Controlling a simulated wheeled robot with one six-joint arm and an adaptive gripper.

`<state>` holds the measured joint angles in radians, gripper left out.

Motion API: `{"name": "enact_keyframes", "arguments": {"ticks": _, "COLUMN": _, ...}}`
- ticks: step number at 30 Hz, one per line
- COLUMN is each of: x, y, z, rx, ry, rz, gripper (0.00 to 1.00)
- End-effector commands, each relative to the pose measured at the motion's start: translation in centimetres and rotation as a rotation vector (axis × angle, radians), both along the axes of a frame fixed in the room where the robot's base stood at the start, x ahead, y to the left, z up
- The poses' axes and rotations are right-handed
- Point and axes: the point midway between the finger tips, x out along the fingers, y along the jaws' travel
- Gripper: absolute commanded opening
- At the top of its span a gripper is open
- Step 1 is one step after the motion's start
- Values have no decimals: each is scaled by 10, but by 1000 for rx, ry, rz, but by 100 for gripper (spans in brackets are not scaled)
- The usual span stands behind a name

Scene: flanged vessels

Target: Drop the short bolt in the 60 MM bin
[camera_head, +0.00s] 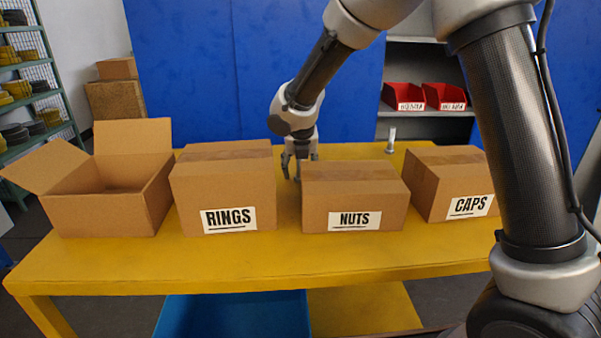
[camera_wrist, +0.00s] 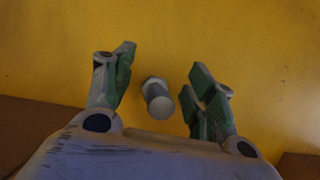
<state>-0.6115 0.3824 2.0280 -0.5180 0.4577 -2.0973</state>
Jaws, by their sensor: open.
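In the wrist view a grey bolt (camera_wrist: 157,98) stands on the yellow table between the spread, green-padded fingers of my gripper (camera_wrist: 164,72), with a gap on each side. In the head view my gripper (camera_head: 292,172) points down behind the gap between the RINGS and NUTS boxes; the bolt under it cannot be made out there. Another grey bolt (camera_head: 391,141) stands upright farther right on the table, behind the NUTS box. Two red bins, left (camera_head: 403,97) and right (camera_head: 444,97), sit on a shelf at the back; their labels are too small to read surely.
An open cardboard box (camera_head: 105,212), a RINGS box (camera_head: 222,188), a NUTS box (camera_head: 354,197) and a CAPS box (camera_head: 452,184) line the yellow table (camera_head: 250,262). A blue tub (camera_head: 235,315) is below. The table behind the boxes is mostly clear.

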Motion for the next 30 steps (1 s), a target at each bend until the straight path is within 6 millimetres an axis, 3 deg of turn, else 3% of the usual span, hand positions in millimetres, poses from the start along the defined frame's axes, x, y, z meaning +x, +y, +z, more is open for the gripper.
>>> {"name": "enact_keyframes", "arguments": {"ticks": 8, "x": 2, "y": 0, "z": -4, "rx": 0, "ry": -1, "rz": 0, "gripper": 56}}
{"name": "enact_keyframes", "arguments": {"ticks": 18, "x": 2, "y": 0, "z": -3, "rx": 0, "ry": -1, "rz": -1, "gripper": 0}}
{"name": "enact_keyframes", "arguments": {"ticks": 25, "x": 2, "y": 0, "z": -1, "rx": 2, "ry": -2, "rz": -1, "gripper": 0}}
{"name": "enact_keyframes", "arguments": {"ticks": 30, "x": 3, "y": 1, "z": 25, "rx": 4, "ry": -6, "rz": 0, "gripper": 0}}
